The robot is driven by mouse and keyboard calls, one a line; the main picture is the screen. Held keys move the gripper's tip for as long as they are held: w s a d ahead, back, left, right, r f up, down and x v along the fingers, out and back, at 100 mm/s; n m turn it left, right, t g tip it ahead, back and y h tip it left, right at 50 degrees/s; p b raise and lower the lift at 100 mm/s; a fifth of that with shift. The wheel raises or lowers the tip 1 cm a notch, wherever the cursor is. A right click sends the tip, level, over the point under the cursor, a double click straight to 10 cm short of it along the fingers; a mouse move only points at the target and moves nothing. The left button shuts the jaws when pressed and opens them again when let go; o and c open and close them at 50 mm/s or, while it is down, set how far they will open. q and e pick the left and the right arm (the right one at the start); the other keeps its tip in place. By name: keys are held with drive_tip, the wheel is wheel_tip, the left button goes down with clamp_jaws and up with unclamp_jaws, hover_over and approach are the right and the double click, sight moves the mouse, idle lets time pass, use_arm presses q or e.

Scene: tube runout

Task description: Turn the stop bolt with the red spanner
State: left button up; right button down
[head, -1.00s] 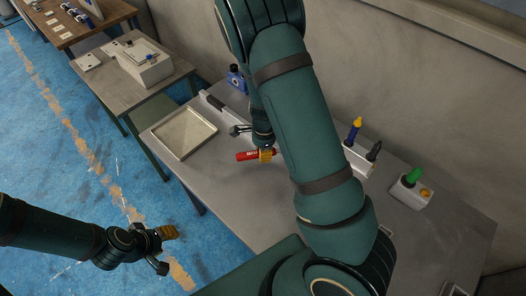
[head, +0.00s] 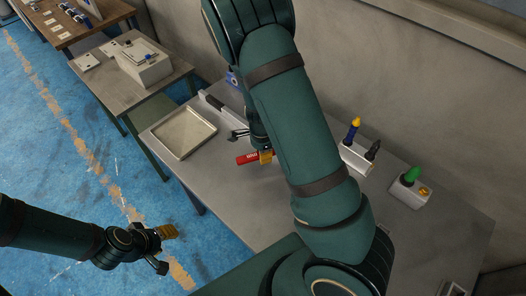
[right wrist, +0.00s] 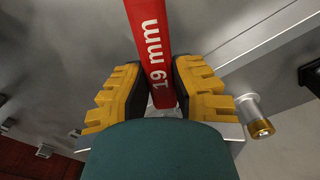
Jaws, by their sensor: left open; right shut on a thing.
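The red spanner (head: 246,159) shows in the head view above the grey table, its handle pointing left. In the right wrist view the spanner (right wrist: 152,40) carries the white mark "19 mm" and runs out of the top edge. My right gripper (right wrist: 158,88) is shut on it, with a yellow ribbed jaw on each side. In the head view my right arm hides most of that gripper. I cannot make out the stop bolt for certain. My left gripper (head: 165,249) is open and empty, over the blue floor at the lower left, away from the table.
A shallow tray (head: 184,153) lies at the table's left end. A blue item (head: 232,78) stands behind, partly hidden by my right arm.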

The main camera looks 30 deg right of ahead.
drive_tip(key=shift+r, duration=0.35)
idle(0.6)
drive_tip(key=shift+r, duration=2.5)
